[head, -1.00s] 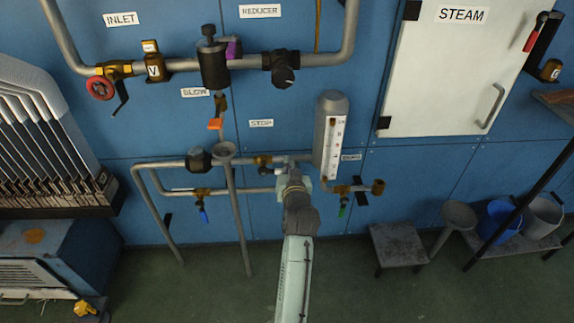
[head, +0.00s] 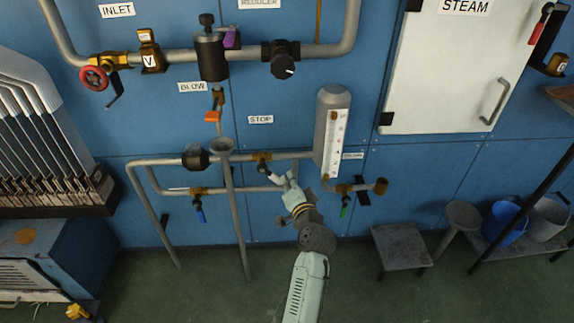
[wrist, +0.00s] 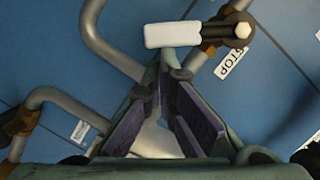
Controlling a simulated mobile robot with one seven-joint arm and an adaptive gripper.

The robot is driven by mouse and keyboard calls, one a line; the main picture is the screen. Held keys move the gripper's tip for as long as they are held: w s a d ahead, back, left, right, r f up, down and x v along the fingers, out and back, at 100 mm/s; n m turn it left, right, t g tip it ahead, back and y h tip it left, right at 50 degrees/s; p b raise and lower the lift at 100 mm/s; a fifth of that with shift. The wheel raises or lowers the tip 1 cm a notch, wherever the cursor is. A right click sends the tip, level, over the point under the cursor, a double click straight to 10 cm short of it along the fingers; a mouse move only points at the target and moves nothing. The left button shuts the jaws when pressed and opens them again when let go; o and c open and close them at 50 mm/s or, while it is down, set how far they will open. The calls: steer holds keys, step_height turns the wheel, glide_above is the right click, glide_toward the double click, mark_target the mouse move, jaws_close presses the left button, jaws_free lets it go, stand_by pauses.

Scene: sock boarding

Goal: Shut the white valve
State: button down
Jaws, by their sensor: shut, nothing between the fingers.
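The white valve's lever (wrist: 172,34) lies just beyond my fingertips in the wrist view. It is joined to a brass body with a round nut, and it sits at a slant to the pipe. In the head view the valve (head: 262,157) is on the upper of two low pipes, below the STOP label. My gripper (wrist: 172,62) is shut and empty, its tips close to the lever's underside in the picture. I cannot tell whether they touch. In the head view my gripper (head: 271,175) is just below the valve and partly hides its lever.
The STOP label (head: 260,119) is above the valve. A gauge cylinder (head: 328,135) stands to the right. Blue (head: 199,213) and green (head: 344,208) handled valves hang on the lower pipe. A funnel pipe (head: 230,190) runs down at left. A stool (head: 400,246) stands on the floor.

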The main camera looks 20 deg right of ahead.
steer(key=shift+w+a+f+m+t+y+b, duration=0.25)
steer(key=shift+a+f+m+b, duration=0.35)
steer(key=shift+m, duration=0.55)
steer(key=shift+w+a+f+m+t+b, duration=0.1)
steer(key=shift+a+f+m+t+b, duration=0.25)
steer(key=shift+a+f+m, duration=0.55)
steer(key=shift+w+a+f+m+t+y+b, duration=0.25)
steer(key=shift+f+m+b, duration=0.3)
steer(key=shift+m, duration=0.8)
steer(key=shift+d, duration=0.1)
